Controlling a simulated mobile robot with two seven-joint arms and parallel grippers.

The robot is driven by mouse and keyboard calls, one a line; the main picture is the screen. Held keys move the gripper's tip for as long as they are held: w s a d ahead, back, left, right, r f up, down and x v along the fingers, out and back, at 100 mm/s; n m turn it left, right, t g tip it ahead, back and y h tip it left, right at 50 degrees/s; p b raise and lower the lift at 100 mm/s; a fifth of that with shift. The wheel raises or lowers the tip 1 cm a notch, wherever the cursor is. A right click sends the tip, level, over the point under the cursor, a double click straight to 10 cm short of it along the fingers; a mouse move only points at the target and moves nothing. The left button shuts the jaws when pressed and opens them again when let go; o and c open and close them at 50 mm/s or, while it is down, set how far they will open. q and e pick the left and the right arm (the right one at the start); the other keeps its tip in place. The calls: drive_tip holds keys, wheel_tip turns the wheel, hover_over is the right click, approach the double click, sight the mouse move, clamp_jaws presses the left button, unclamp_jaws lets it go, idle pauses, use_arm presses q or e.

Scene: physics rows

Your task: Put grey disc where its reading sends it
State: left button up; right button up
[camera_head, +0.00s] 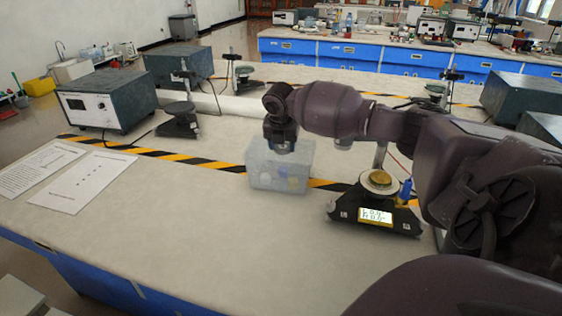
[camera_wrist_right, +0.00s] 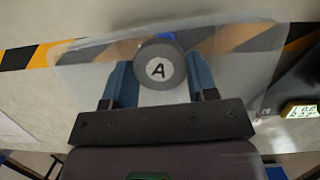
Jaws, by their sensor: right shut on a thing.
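The grey disc (camera_wrist_right: 158,65), with a black letter A on its pale face, sits between the fingers of my right gripper (camera_wrist_right: 160,82). In the head view my right gripper (camera_head: 284,143) points down over a translucent box (camera_head: 278,168), at its top edge. The disc is hidden there by the gripper and box. Faint round coloured patches show through the box's front wall. To the right stands a black weighing device (camera_head: 345,212) with a round pan holding a gold-coloured round piece (camera_head: 380,178). Its lit display (camera_head: 376,215) is too blurred to read surely. My left gripper is not in view.
Two printed sheets (camera_head: 85,180) lie on the left of the bench. A grey instrument box (camera_head: 105,100) and a small black stand (camera_head: 178,120) are behind them. A yellow-black striped tape (camera_head: 200,160) crosses the bench. The front middle is clear.

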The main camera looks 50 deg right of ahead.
wheel_tip(320, 180, down, 5)
drive_tip(key=shift+f+b, duration=0.1)
drive_tip(key=shift+b, duration=0.35)
drive_tip(key=shift+f, duration=0.35)
drive_tip(key=shift+r, duration=0.1)
drive_tip(key=shift+f, duration=0.4)
